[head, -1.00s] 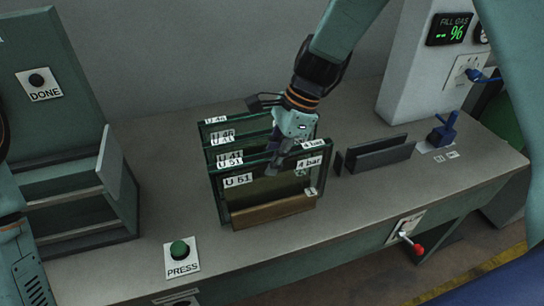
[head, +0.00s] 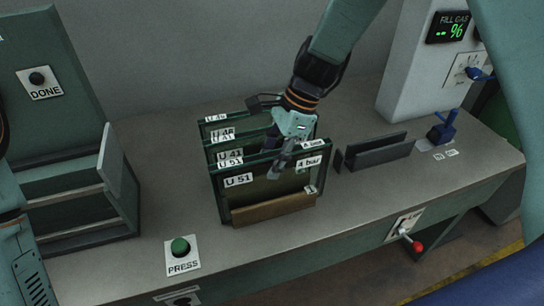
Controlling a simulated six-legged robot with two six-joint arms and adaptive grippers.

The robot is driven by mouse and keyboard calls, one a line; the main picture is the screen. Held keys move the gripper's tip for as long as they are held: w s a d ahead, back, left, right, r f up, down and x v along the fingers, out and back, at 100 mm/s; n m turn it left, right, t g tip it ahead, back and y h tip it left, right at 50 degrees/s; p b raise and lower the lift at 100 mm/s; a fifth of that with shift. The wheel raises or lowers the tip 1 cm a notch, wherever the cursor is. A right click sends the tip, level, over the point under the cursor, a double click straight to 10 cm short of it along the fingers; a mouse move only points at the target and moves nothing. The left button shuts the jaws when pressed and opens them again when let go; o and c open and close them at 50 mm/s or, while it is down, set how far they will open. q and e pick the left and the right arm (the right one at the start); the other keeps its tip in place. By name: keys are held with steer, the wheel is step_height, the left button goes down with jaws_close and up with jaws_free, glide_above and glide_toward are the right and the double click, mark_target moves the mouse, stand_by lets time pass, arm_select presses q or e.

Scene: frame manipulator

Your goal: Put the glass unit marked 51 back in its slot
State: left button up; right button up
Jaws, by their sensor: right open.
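The glass unit marked 51 (head: 238,197) stands upright at the front of a row of dark-framed glass units, behind a wooden strip (head: 272,207). It carries U 51 labels and a 4 bar label. Units marked 41 (head: 222,150) and 46 (head: 215,128) stand behind it. My right gripper (head: 279,168) is open at the top edge of unit 51, right of its middle, with fingers pointing down. I cannot tell whether it touches the frame. The foot of unit 51 is partly hidden by the wooden strip. My left gripper is out of view.
A dark slotted holder (head: 378,153) stands empty to the right, near a blue lever (head: 442,128). A green PRESS button (head: 180,246) is at the front left. A red-knobbed lever (head: 410,241) is on the bench front. A shelved DONE station (head: 85,200) stands left.

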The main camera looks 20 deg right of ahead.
steer(key=shift+f, duration=0.1)
steer(key=v, duration=1.2)
